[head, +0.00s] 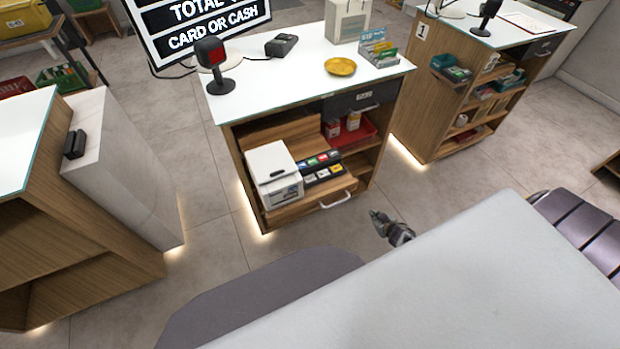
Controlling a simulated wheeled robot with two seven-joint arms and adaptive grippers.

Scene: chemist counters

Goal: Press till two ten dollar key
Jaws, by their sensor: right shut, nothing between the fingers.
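The middle counter (232,110) holds a till on a pulled-out wooden shelf with a white bar handle (336,201). The till has a white printer-like box (272,172) and, to its right, a dark key block (322,168) with several coloured keys. The key labels are too small to read, so I cannot tell which is the ten dollar key. No number shows on this counter. My right gripper (377,219) is shut and empty, in front and to the right of the shelf, apart from it. My left gripper is out of view.
A scanner (212,62), card terminal (282,45) and yellow dish (340,67) stand on the countertop. A red tray (366,133) sits inside the counter. Counter "1" (421,31) is at the right. Grey floor (320,225) lies clear before the shelf.

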